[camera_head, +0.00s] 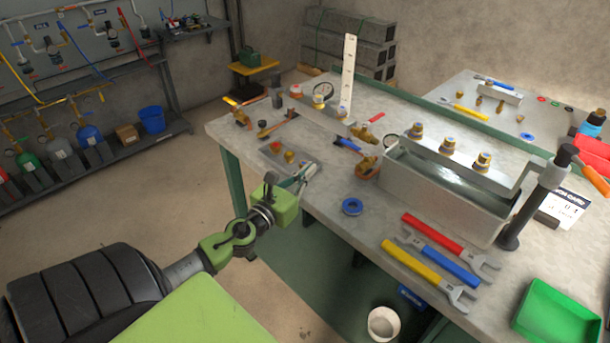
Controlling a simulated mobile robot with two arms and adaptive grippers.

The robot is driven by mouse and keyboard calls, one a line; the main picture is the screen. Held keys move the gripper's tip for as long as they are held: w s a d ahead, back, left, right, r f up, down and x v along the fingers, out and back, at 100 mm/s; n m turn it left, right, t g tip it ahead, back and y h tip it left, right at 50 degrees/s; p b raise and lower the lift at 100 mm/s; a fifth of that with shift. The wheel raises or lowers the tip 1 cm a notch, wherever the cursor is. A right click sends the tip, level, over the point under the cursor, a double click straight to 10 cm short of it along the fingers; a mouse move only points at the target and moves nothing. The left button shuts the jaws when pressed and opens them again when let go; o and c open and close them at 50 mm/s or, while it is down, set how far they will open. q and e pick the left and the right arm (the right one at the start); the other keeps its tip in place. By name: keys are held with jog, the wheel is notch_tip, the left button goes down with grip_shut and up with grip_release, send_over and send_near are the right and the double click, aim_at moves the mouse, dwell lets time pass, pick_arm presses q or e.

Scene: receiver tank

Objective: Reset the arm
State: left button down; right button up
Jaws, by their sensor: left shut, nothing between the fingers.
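My left arm comes in from the lower left. My left gripper (304,174) is at its end, at the left edge of the grey workbench (330,196), beside a small plate with brass fittings (289,157). Its fingers are shut with nothing between them. My right gripper is not in view.
A metal water tank (440,193) with brass fittings on its bar stands on the bench. Red, blue and yellow wrenches (432,232) lie in front, near a green tray (556,314). A blue tape ring (352,206) lies near the gripper. A white bucket (383,324) stands below.

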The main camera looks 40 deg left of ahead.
pick_arm(q)
jog(key=shift+s+a, duration=0.1)
jog(key=shift+s, duration=0.2)
jog(key=shift+s+n, duration=0.2)
jog(key=shift+n, duration=0.3)
jog(key=s+d+f+n+g+y, duration=0.3)
jog(key=s+f+n, duration=0.35)
jog(key=n, duration=0.55)
jog(key=s+d+f+n+g+y, duration=0.1)
jog(key=s+d+f+n+g, duration=0.2)
jog(key=s+f+n+g, duration=0.55)
jog(key=s+d+f+n+g+h, duration=0.1)
jog(key=s+d+n+h, duration=0.2)
jog(key=s+d+n, duration=0.4)
jog(key=s+d+n+g+h, duration=0.2)
jog(key=s+d+n+h, duration=0.25)
jog(key=d, duration=0.55)
notch_tip(320, 180, down, 24)
jog(key=s+y, duration=0.1)
jog(key=s+a+f+g, duration=0.1)
jog(key=s+f, duration=0.8)
jog(key=s+a+f+g, duration=0.1)
jog(key=s+a+f, duration=0.1)
jog(key=s+f, duration=0.7)
jog(key=shift+a+m, duration=0.25)
jog(key=shift+m, duration=0.15)
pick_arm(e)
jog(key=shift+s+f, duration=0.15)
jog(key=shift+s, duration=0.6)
